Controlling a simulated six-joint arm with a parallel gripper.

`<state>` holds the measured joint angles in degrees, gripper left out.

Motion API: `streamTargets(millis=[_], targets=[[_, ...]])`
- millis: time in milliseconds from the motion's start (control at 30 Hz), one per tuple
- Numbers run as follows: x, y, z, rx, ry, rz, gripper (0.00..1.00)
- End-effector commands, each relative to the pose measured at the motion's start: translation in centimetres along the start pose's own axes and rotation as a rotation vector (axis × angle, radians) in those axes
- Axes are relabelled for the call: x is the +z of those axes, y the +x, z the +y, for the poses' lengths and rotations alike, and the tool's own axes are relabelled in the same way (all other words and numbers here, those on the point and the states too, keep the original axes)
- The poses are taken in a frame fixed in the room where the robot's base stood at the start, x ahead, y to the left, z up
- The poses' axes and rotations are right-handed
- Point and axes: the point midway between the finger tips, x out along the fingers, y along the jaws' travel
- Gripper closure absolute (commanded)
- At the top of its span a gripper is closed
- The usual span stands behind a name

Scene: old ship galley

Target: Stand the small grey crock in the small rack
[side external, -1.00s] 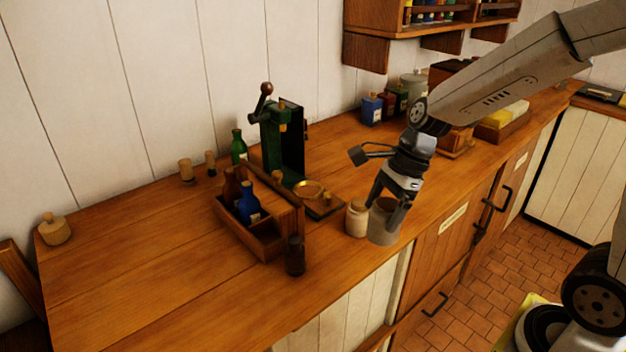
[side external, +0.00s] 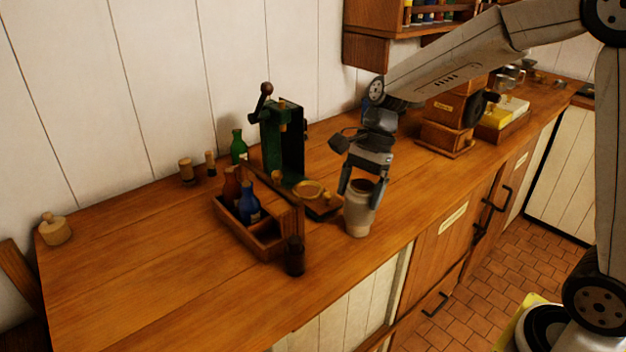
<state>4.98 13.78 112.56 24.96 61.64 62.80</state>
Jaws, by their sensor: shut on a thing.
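The small grey crock (side external: 361,194) is upright between the fingers of my gripper (side external: 361,188), which is shut on it. Its dark open mouth shows at the top. A cream jar (side external: 358,222) overlaps the lower part of the crock in the picture, so the crock's base is hard to make out. I cannot tell whether the two touch. The small wooden rack (side external: 281,244) stands to the left of my gripper. A brown bottle (side external: 231,187) and a blue bottle (side external: 249,208) stand in it, and its near part looks empty.
A dark bottle (side external: 295,256) stands at the rack's near corner. A wooden mill (side external: 447,125) stands at right. The counter's left front is clear.

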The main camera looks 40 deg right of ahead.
Motion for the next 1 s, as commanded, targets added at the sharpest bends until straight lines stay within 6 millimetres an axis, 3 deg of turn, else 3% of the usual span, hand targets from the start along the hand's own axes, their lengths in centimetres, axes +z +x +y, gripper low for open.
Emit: streamTargets(millis=[1000], targets=[[2.2,-2.0,-11.0,0.436,-1.055,0.001,1.0]])
